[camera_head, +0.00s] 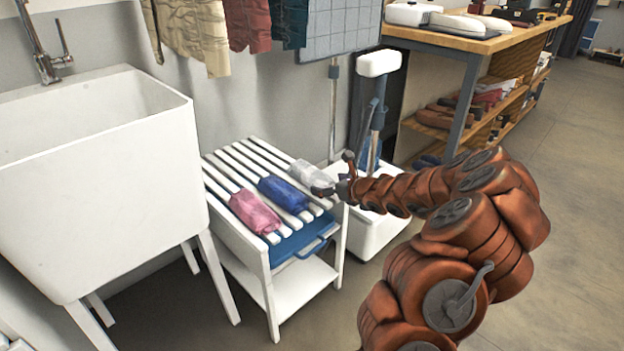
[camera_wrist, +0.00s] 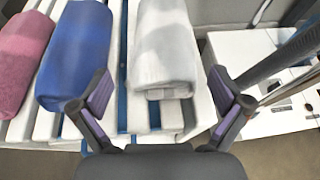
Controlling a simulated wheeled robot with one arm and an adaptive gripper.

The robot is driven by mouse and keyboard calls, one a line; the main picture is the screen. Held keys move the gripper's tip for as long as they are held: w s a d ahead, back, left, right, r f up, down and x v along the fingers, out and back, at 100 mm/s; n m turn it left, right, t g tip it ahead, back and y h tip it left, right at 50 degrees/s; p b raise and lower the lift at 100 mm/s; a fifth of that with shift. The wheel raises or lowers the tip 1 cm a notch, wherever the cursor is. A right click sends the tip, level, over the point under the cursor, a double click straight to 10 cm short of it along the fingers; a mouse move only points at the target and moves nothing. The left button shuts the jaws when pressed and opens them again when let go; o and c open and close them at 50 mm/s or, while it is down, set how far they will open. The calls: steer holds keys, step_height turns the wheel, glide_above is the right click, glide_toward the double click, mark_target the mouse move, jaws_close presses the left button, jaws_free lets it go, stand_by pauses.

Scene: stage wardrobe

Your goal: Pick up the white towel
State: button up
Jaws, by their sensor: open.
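The white towel (camera_head: 311,176) is a rolled, pale grey-white bundle on the right end of a white slatted rack (camera_head: 234,166). In the wrist view the white towel (camera_wrist: 165,48) lies straight ahead, between and beyond the fingertips. My gripper (camera_head: 335,180) is at the towel's near right end in the head view. In the wrist view my gripper (camera_wrist: 166,93) is open, with its two fingers apart and nothing between the tips that I can see held. Whether a finger touches the towel, I cannot tell.
A blue rolled towel (camera_head: 284,194) and a pink one (camera_head: 254,212) lie left of the white towel. A white sink (camera_head: 95,190) stands at the left. A white bin-like unit (camera_head: 378,233) with upright poles stands close on the right. Clothes (camera_head: 201,32) hang above.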

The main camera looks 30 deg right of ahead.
mark_target(319, 181)
steer(key=b+x, duration=0.1)
steer(key=x, duration=0.3)
steer(key=shift+w+d+f+b, duration=0.1)
steer(key=shift+w+b, duration=0.1)
steer(key=shift+b, duration=0.2)
steer(key=shift+w, duration=0.3)
steer(key=c, duration=1.1)
steer(key=shift+o, duration=0.2)
